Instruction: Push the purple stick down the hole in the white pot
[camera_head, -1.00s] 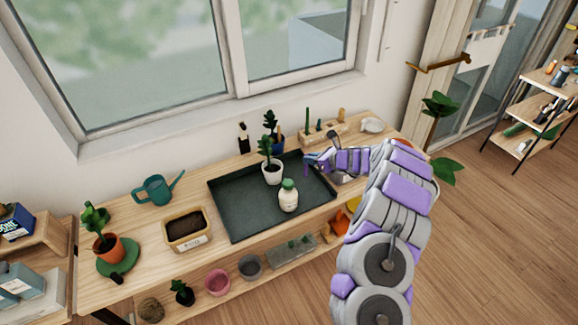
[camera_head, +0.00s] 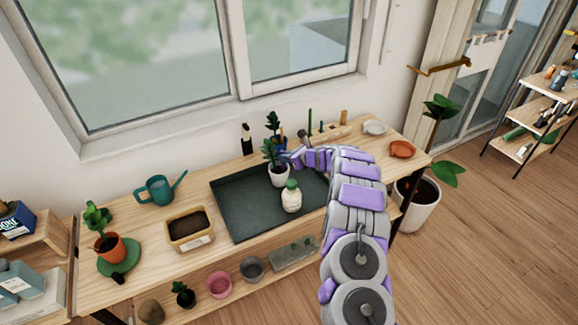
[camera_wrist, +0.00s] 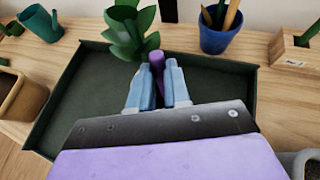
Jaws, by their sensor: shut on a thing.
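The white pot (camera_head: 280,177) holds a green leafy plant (camera_head: 270,153) and stands on the dark tray. My gripper (camera_head: 287,157) is just right of the plant, above the pot's right side. In the wrist view my gripper (camera_wrist: 159,82) is shut on the purple stick (camera_wrist: 155,63), whose top shows between the blue fingers. The plant's leaves (camera_wrist: 128,32) are right beyond the stick. The stick's lower end and the hole in the pot are hidden, so I cannot tell whether the stick touches the soil.
A blue cup (camera_wrist: 220,38) with sticks stands behind the tray. A soil box (camera_head: 188,230) and a teal watering can (camera_head: 158,189) are to the left.

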